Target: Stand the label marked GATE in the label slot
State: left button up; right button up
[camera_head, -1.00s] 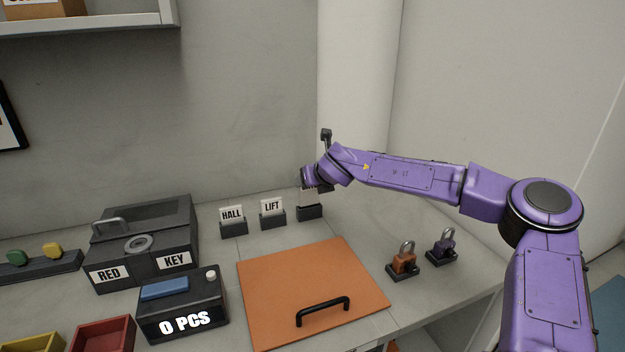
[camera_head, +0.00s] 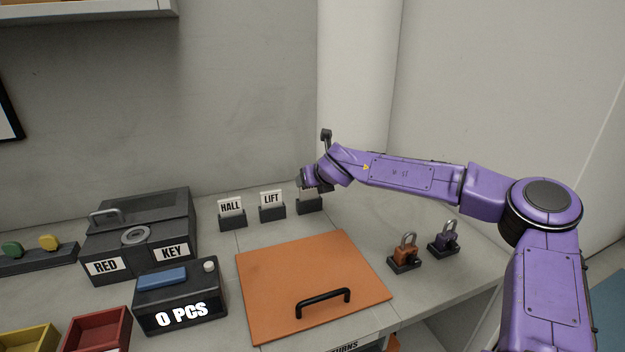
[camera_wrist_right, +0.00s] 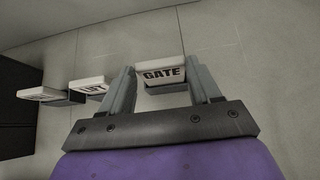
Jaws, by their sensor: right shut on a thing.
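The white GATE label (camera_wrist_right: 162,72) is between the fingers of my right gripper (camera_wrist_right: 164,84), which is shut on it by its two sides. In the head view my right gripper (camera_head: 311,188) is just above the rightmost dark label slot (camera_head: 309,206). The slot also shows in the right wrist view (camera_wrist_right: 166,89), along the label's lower edge. The label looks upright. Fingers hide part of it in the head view, and I cannot tell whether its bottom edge is inside the slot. My left gripper is not in view.
Labels HALL (camera_head: 230,206) and LIFT (camera_head: 271,198) stand in holders to the left. An orange panel with a black handle (camera_head: 312,285) lies in front. Orange (camera_head: 406,250) and purple (camera_head: 444,238) padlocks stand to the right. A wall rises close behind.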

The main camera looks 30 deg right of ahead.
jog(key=shift+f+b, duration=0.7)
jog(key=shift+f, duration=0.2)
jog(key=o, duration=1.6)
jog(key=shift+o, duration=0.2)
jog(key=b+v, duration=0.1)
jog(key=v, duration=0.9)
jog(key=shift+s+r+b, duration=0.15)
jog(key=shift+s+b, duration=0.1)
jog(key=shift+b, duration=0.15)
jog(key=shift+a+r, duration=0.1)
